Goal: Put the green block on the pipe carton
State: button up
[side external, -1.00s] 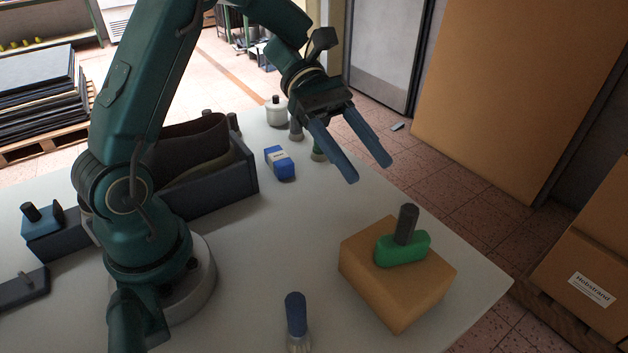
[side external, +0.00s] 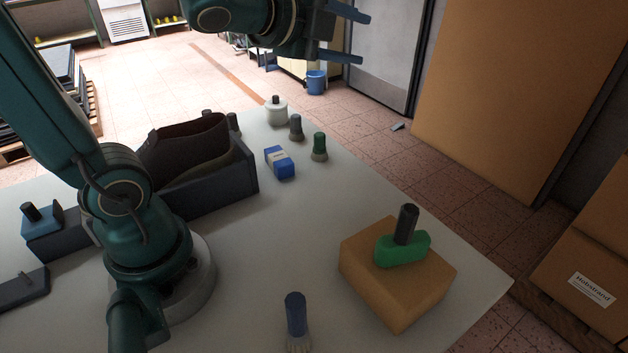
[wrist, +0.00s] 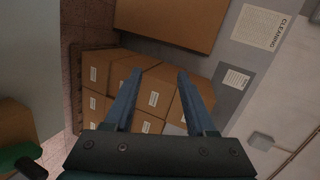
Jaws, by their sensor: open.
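The green block (side external: 402,250) with a dark upright peg (side external: 407,224) rests on top of the tan carton (side external: 392,292) at the right front of the table. Part of the green block also shows at the lower left of the wrist view (wrist: 16,155), beside the carton there (wrist: 14,122). My gripper (side external: 352,38) is high above the far side of the table, well apart from the block. Its blue fingers are spread and empty, and they also show in the wrist view (wrist: 160,76).
A grey bin (side external: 240,172) with a brown shoe-shaped piece (side external: 185,150) stands at the back left. A blue box (side external: 279,163), small brushes (side external: 319,147) and a white jar (side external: 277,113) are near the far edge. A blue-handled brush (side external: 296,316) stands in front. The middle is clear.

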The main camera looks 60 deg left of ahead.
jog(key=s+d+f+n+g+h, duration=0.1)
jog(key=s+d+f+n+g, duration=0.1)
jog(key=s+f+n+g, duration=0.2)
jog(key=s+d+f+n+g+h, duration=0.1)
jog(key=s+d+f+n+g, duration=0.2)
jog(key=s+f+n, duration=0.4)
jog(key=s+n+g, duration=0.1)
jog(key=s+n, duration=0.3)
jog(key=s, duration=0.3)
jog(key=shift+s+d, duration=0.15)
jog(key=shift+d, duration=0.15)
